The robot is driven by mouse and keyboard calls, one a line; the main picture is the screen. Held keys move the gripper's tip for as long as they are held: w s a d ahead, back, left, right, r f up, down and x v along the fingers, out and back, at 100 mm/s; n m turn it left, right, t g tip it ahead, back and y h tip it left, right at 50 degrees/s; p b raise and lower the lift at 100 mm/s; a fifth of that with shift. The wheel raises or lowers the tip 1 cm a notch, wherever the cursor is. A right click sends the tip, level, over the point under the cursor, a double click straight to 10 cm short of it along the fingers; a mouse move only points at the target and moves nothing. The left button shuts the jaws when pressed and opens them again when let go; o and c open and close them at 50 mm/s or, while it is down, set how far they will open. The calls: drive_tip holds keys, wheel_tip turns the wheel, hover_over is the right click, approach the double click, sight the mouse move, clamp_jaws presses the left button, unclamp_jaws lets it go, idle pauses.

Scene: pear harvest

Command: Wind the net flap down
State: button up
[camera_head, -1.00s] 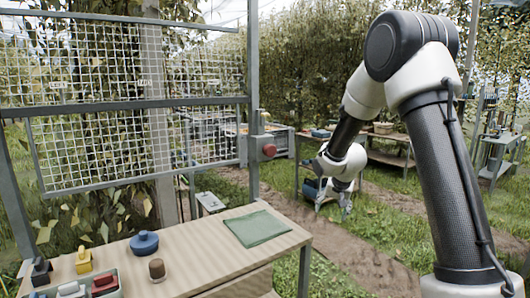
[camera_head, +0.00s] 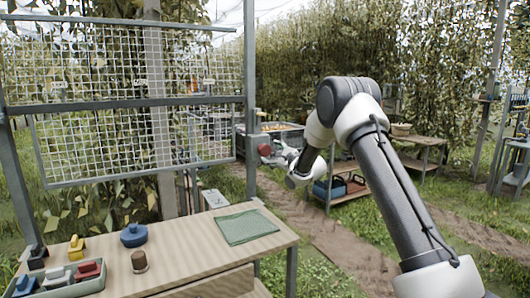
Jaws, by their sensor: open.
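The net flap (camera_head: 135,140) is a white mesh panel in a grey frame, hanging tilted below the crossbar at the left. A fixed mesh panel (camera_head: 115,62) fills the frame above it. A red round knob (camera_head: 265,149) sits on a grey box on the right post (camera_head: 250,110). My gripper (camera_head: 272,155) is just right of this knob in the picture, small and partly hidden by my wrist. It is open and empty. I cannot tell whether it touches the knob.
A wooden bench (camera_head: 190,250) stands in front, with a green cloth (camera_head: 246,227), a blue lidded pot (camera_head: 134,235), a brown cup (camera_head: 139,261) and a tray (camera_head: 65,286) of coloured blocks. A wooden table (camera_head: 420,139) stands behind my arm. Grass and a dirt path lie to the right.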

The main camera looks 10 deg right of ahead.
sight(267, 151)
drive_tip(key=x, duration=0.6)
drive_tip(key=shift+w, duration=0.2)
drive_tip(key=c, duration=1)
